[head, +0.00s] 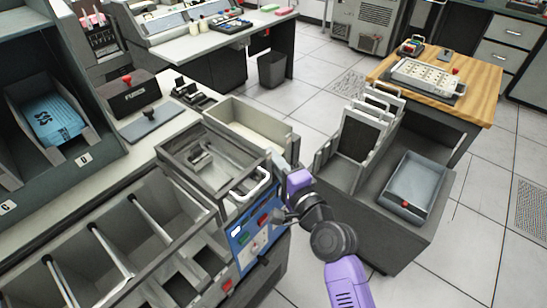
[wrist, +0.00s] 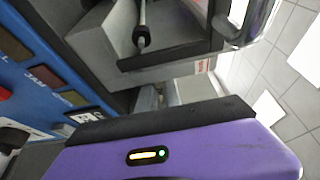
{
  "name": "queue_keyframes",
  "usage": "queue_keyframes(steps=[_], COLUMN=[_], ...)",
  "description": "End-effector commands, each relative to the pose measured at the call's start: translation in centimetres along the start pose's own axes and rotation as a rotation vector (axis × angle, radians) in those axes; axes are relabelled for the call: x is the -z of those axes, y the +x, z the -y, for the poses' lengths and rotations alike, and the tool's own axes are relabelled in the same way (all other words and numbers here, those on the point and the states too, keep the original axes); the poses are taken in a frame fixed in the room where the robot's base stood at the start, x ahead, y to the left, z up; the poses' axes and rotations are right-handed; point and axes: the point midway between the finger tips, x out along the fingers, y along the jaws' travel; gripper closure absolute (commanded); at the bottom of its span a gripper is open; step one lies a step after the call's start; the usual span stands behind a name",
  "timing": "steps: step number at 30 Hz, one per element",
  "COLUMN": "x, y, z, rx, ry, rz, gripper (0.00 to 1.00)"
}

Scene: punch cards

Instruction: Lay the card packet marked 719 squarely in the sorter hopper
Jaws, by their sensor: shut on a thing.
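My gripper (head: 287,170) is at the right side of the sorter, next to its pale handle (head: 262,186). It is shut on a pale thing, mostly hidden behind my purple hand, and I cannot read a mark on it. In the wrist view the purple hand fills the bottom and the fingertips do not show clearly. The grey sorter hopper (head: 170,157) stands left of my gripper, above a blue control panel. A blue card packet (head: 52,122) lies in a bin at the far left; its printed number looks turned and is not clearly 719.
A cream tray (head: 233,113) sits behind the hopper. A grey cart with an empty-looking tray (head: 385,187) and upright dividers stands to the right. Open sorter pockets (head: 75,255) lie at the front left. Floor shows between the sorter and the wooden table (head: 480,95).

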Motion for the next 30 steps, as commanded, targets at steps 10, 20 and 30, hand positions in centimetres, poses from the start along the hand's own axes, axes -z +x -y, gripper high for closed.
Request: queue_keyframes(steps=[10, 20, 30], x=[0.0, 0.0, 0.1], y=[0.0, 0.0, -4.0], z=[0.1, 0.0, -0.2], rx=[0.001, 0.0, 0.0], ry=[0.0, 0.0, 0.001], rz=[0.0, 0.0, -0.002], gripper=[0.74, 0.66, 0.66])
